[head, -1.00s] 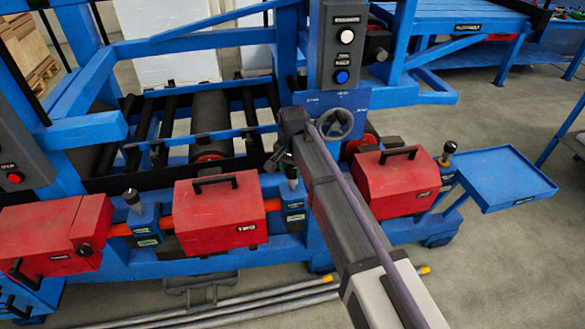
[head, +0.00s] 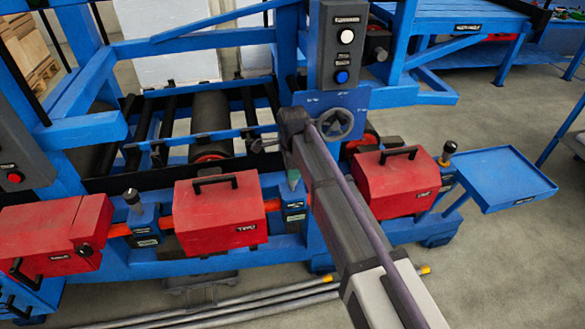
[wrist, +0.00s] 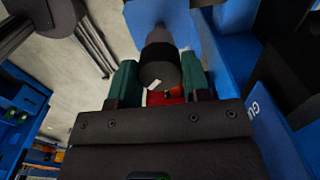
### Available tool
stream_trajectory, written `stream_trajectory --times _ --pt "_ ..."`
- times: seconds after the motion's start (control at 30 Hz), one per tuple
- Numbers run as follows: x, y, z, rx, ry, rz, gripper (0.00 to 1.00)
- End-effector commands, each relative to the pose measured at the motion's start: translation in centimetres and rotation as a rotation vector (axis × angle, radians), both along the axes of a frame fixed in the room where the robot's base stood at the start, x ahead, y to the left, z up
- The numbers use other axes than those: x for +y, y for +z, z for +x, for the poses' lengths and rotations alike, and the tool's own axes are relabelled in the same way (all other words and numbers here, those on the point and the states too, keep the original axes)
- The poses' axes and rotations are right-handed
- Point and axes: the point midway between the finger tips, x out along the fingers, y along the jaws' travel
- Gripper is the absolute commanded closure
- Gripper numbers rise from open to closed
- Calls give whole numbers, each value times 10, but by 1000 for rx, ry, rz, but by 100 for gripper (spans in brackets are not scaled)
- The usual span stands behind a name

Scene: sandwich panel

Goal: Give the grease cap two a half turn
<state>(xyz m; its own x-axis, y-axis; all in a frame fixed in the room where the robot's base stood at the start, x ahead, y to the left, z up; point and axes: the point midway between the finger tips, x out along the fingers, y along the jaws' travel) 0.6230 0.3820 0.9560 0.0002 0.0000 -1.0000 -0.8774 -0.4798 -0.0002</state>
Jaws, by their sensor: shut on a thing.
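A dark round grease cap (wrist: 160,65) with a small white mark stands between the two green fingers of my gripper (wrist: 159,85) in the wrist view. The fingers are shut on it, one on each side. In the head view my gripper (head: 293,181) points down at the middle blue post (head: 294,212), just right of the red box labelled two (head: 220,218). The cap there is hidden by my gripper and arm. Similar dark caps stand on the left post (head: 132,197) and the right post (head: 449,148), both apart from my gripper.
A second red box (head: 397,188) stands close right of my arm. Behind my gripper are a handwheel (head: 336,124) and a grey button box (head: 342,45). A blue tray (head: 505,178) juts out at the right. Metal bars (head: 215,308) lie on the floor in front.

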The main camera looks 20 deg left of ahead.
Motion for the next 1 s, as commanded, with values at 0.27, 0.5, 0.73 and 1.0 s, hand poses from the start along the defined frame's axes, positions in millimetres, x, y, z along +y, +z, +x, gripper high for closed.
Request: stream_trajectory --times 0.27,0.5,0.73,1.0 --pt "0 0 -1 1 -258 0 80" --pt "0 0 -1 1 -474 0 80" --pt "0 0 -1 1 -634 0 80" --pt "0 0 -1 1 -737 0 80"
